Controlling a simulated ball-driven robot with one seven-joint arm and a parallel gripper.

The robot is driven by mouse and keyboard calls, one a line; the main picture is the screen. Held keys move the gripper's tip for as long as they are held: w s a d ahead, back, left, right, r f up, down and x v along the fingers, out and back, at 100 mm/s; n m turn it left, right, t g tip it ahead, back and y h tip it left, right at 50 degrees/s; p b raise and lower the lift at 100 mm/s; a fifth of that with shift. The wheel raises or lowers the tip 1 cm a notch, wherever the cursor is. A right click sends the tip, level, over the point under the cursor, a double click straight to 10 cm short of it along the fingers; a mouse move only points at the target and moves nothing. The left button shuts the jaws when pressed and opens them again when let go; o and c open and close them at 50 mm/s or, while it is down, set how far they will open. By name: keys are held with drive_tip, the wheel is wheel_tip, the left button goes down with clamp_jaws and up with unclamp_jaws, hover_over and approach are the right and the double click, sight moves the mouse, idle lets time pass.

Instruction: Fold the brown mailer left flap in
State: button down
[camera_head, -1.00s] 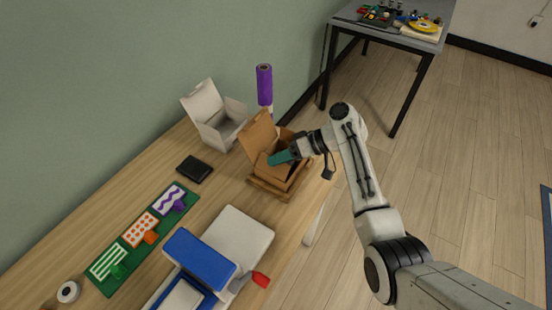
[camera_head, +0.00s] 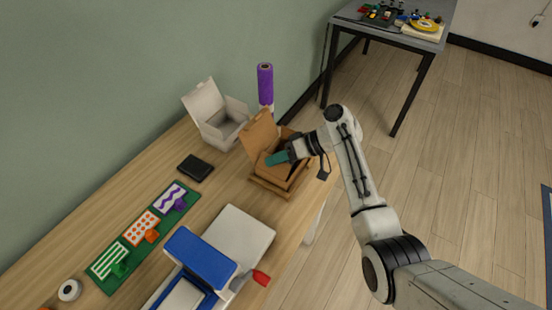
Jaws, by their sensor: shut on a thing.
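The brown mailer (camera_head: 281,186) is an open cardboard box on the wooden table, near its right edge. Its tall lid (camera_head: 259,131) stands up at the back. A brown flap (camera_head: 266,169) shows at the box's left side, close to my gripper (camera_head: 277,158). My gripper has teal fingers and reaches in from the right, over the box opening. The fingers look closed together, low at the flap. The fingertips' exact contact and part of the box's inside are hidden by the fingers and wrist.
A white open box (camera_head: 222,122) stands behind the mailer, with a purple roll (camera_head: 265,84) beside it. A black wallet-like item (camera_head: 194,168), a green board (camera_head: 140,240) with stamps, and a blue-and-white machine (camera_head: 205,255) occupy the table to the left and front.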

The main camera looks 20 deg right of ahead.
drive_tip(key=shift+w+d+f+b, duration=0.15)
drive_tip(key=shift+f+b, duration=0.15)
drive_tip(key=shift+b, duration=0.3)
drive_tip(key=shift+m+y+b, duration=0.3)
drive_tip(key=shift+y+b, duration=0.15)
drive_tip(key=shift+y, duration=0.15)
drive_tip(key=c, duration=1.4)
unclamp_jaws()
drive_tip(key=shift+o, duration=0.2)
drive_tip(key=shift+d+r, duration=0.1)
